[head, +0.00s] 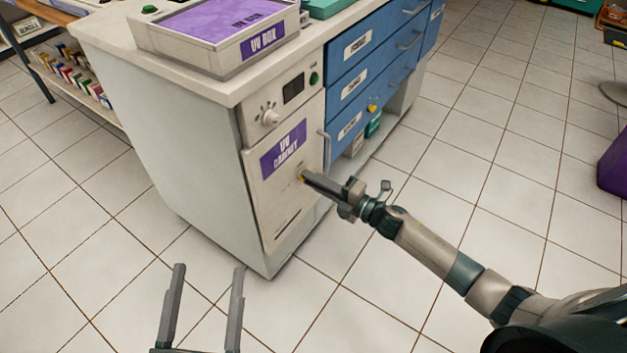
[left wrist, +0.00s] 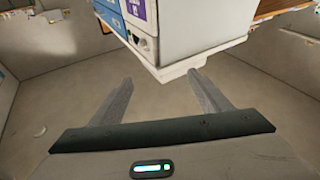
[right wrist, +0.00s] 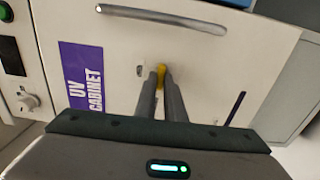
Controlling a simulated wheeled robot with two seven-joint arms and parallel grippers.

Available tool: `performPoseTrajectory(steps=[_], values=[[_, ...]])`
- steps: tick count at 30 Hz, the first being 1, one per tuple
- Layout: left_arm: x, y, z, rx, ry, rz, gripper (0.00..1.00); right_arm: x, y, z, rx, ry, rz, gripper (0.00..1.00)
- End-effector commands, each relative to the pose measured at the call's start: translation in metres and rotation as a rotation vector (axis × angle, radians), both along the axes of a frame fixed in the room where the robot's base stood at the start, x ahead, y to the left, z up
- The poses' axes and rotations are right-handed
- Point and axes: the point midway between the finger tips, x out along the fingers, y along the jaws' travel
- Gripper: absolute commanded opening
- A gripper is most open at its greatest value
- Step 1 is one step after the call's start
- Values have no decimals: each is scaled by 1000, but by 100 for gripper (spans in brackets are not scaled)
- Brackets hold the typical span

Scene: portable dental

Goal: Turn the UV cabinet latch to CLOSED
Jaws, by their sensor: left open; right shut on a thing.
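The UV cabinet (head: 262,200) has a pale front door with a purple "UV CABINET" label (head: 284,149). It also shows in the right wrist view (right wrist: 110,40). A small yellow latch (right wrist: 161,72) sits on the door below the label. My right gripper (head: 303,176) is shut on the latch; its fingertips (right wrist: 165,78) hide part of it in the right wrist view. A small mark shows on the door beside the latch. I cannot read the latch's position. My left gripper (head: 205,268) is open and empty, low over the floor in front of the cabinet.
A purple-topped UV box (head: 215,25) stands on the counter above. Blue drawers (head: 360,55) line the cabinet's right. A curved metal handle (right wrist: 165,18) stands out from the cabinet door near the latch. The tiled floor (head: 90,250) in front is clear.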

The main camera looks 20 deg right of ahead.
Motion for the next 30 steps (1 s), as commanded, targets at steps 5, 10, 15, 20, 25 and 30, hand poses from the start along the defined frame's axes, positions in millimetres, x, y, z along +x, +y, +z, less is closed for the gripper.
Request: performPoseTrajectory(steps=[5, 10, 15, 20, 25, 30], values=[[0, 0, -1, 2, 3, -2, 70, -1, 1, -1, -1, 0, 2, 26], [0, 0, -2, 3, 5, -2, 70, 0, 0, -1, -1, 1, 1, 28], [0, 0, -2, 3, 6, -2, 70, -1, 0, 0, -1, 1, 1, 28], [1, -1, -2, 3, 13, -1, 70, -6, -4, -1, 0, 2, 0, 28], [3, -1, -5, 6, 37, 1, 70, -20, -15, -1, -1, 3, 0, 28], [6, 0, -13, 21, 84, 0, 70, -43, -33, -1, -2, 4, 0, 28]])
